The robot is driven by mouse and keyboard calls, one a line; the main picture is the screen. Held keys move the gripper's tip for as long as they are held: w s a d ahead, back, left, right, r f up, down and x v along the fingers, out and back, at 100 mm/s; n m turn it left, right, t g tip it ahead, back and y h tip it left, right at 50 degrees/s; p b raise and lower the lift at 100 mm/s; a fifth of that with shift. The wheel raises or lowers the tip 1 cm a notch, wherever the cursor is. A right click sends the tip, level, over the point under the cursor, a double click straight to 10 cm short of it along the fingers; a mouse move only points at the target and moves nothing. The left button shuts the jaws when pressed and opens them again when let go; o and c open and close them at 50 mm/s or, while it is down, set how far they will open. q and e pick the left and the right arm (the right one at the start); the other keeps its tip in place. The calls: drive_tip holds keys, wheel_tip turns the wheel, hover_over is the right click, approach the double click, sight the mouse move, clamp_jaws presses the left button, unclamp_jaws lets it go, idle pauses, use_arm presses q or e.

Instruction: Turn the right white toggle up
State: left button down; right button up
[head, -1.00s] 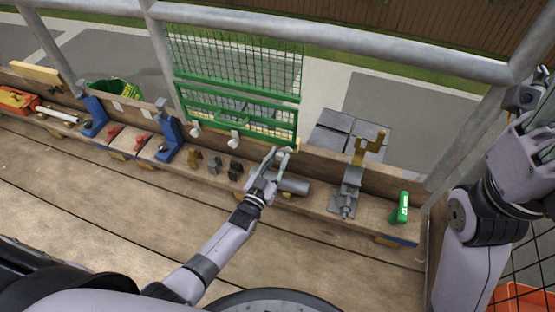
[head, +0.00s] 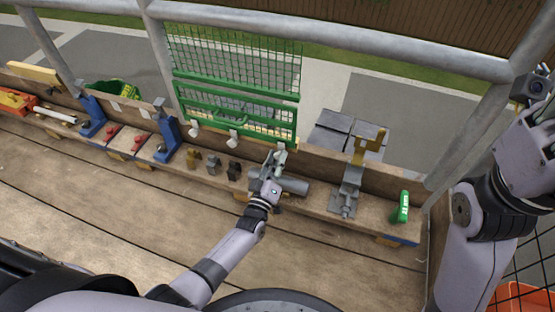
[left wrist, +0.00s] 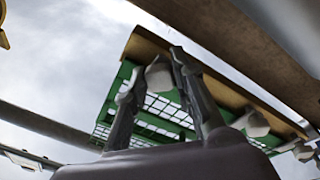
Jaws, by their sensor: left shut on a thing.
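A green mesh gate (head: 190,96) stands behind the bench, with white toggles along its lower edge. The left white toggle (head: 194,131) and the middle white toggle (head: 233,137) are plain in the head view and point down. My left gripper (head: 275,156) is at the gate's lower right corner and mostly hides the right white toggle there. In the left wrist view the right toggle (left wrist: 158,75) shows between the fingers (left wrist: 152,78), which are shut on it. The other toggles sit farther right in that view. My right gripper (head: 530,150) is raised at the right edge; its fingers are unclear.
A grey cylinder (head: 292,186) lies on the bench just below my left gripper. Several small brackets (head: 214,165) stand to its left. A grey clamp (head: 347,190) and a green-handled item (head: 401,208) are to the right. A metal rail (head: 330,43) crosses above.

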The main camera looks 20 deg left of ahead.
sight(283, 126)
use_arm(q)
drive_tip(key=shift+n, duration=0.4)
drive_tip(key=c, duration=1.3)
unclamp_jaws()
drive_tip(key=shift+c, duration=0.2)
wheel_tip(283, 126, up, 10)
drive_tip(key=shift+d, duration=0.1)
